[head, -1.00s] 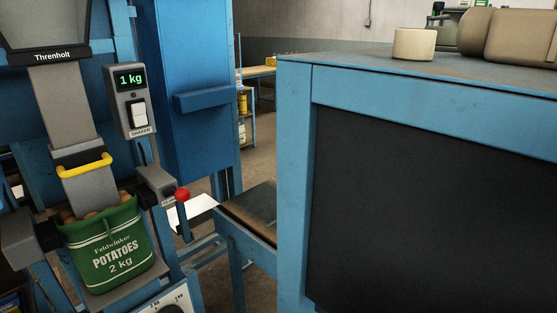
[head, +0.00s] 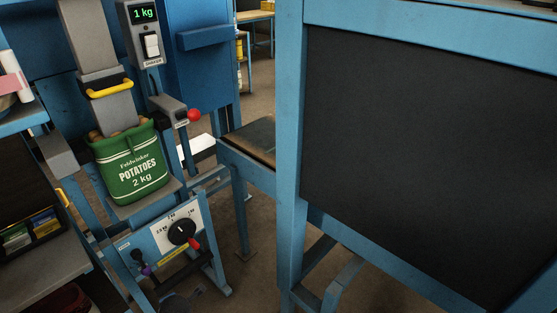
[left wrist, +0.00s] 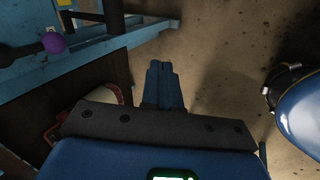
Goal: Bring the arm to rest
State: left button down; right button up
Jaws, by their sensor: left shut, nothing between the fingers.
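My left gripper (left wrist: 160,72) shows in the left wrist view with its two blue fingers closed together. Nothing is between them. It points over bare concrete floor, to the right of a blue frame (left wrist: 115,45) and a lever with a purple knob (left wrist: 53,42). The purple knob also shows low in the head view (head: 146,269). I cannot make out my left gripper for sure in the head view. My right gripper is in neither current view.
A green potato sack (head: 132,168) sits under the spout (head: 110,110) of the blue filling machine. A red-knobbed lever (head: 194,115) stands beside it. A blue bench with a dark panel (head: 420,150) fills the right. Shelves (head: 45,265) stand at left. Floor (head: 255,275) is open between.

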pick_arm(q)
jog(key=w+d+r+m+t, duration=0.2)
jog(key=w+r+m+t, duration=0.4)
jog(key=r+m, duration=0.3)
jog(key=s+d+r+m+t+h+p, duration=0.2)
jog(key=d+r+m+t, duration=0.2)
jog(key=r+m, duration=0.3)
jog(key=s+d+r+m+t+h+p, duration=0.1)
jog(key=s+r+m, duration=0.4)
jog(key=s, duration=0.6)
jog(key=s+d+r+m+t+h+p, duration=0.1)
jog(key=s+d+r+m+p, duration=0.3)
jog(key=s+r, duration=0.5)
jog(key=shift+s+d+m+t+p, duration=0.35)
jog(key=shift+s+m+t+p, duration=0.15)
jog(key=shift+s+t, duration=0.5)
jog(key=shift+d+r+h, duration=0.1)
jog(key=shift+r+h, duration=0.05)
jog(key=shift+h, duration=0.15)
